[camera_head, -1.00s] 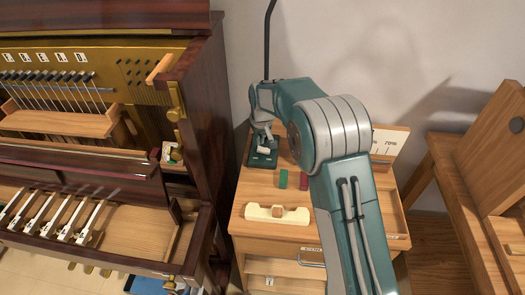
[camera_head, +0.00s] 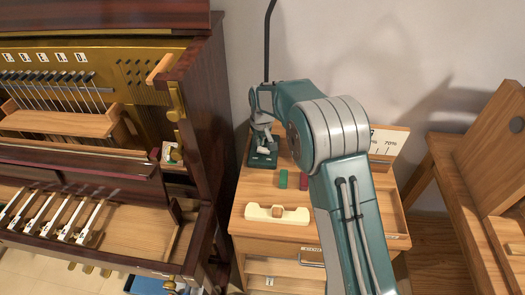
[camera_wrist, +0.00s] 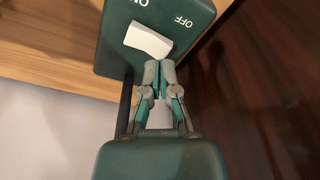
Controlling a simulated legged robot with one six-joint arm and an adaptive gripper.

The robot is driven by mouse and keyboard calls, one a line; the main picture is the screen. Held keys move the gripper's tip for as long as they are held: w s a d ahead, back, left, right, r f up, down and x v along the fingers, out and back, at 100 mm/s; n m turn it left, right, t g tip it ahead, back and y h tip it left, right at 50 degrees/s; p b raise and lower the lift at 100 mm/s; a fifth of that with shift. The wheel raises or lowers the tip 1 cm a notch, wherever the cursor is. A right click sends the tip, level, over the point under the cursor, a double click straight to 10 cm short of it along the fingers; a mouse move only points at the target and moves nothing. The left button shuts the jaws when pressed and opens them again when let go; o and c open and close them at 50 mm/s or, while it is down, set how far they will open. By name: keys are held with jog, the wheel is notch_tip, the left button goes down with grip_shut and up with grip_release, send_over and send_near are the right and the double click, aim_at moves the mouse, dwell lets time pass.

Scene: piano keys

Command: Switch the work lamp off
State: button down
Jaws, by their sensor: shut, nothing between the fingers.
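The work lamp's dark green base (camera_head: 263,160) stands at the back left of the wooden cabinet top, with its thin black pole (camera_head: 267,45) rising beside the wall. In the wrist view the base (camera_wrist: 190,55) carries a white rocker switch (camera_wrist: 148,40) between the marks ON and OFF. My gripper (camera_wrist: 159,68) is shut and empty, its tips close to the switch's lower edge on the OFF side; I cannot tell if they touch. In the head view my gripper (camera_head: 262,138) is small and partly hidden by my arm. The lamp's head is out of view.
An opened piano (camera_head: 100,130) stands close on the left. On the cabinet top lie a green block (camera_head: 283,179), a red block (camera_head: 304,180) and a cream wooden piece (camera_head: 277,214). A wooden bench (camera_head: 460,190) is at the right.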

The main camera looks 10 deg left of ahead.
aim_at(260, 148)
jog(key=shift+f, duration=0.95)
dwell(0.6)
jog(key=shift+r, duration=3.55)
jog(key=shift+d+r, duration=0.1)
jog(key=s+d+r+m+t, duration=0.2)
jog(key=s+d+r+m, duration=0.1)
jog(key=s+d+r, duration=1.35)
jog(key=s+d+m+t, duration=0.1)
jog(key=s+d, duration=0.2)
jog(key=s, duration=0.6)
jog(key=s+d+m+t, duration=0.1)
jog(key=s+d, duration=0.3)
jog(key=s, duration=0.6)
jog(key=shift+s+d+m+h, duration=0.25)
jog(key=shift+m+h, duration=0.15)
jog(key=shift+m, duration=0.1)
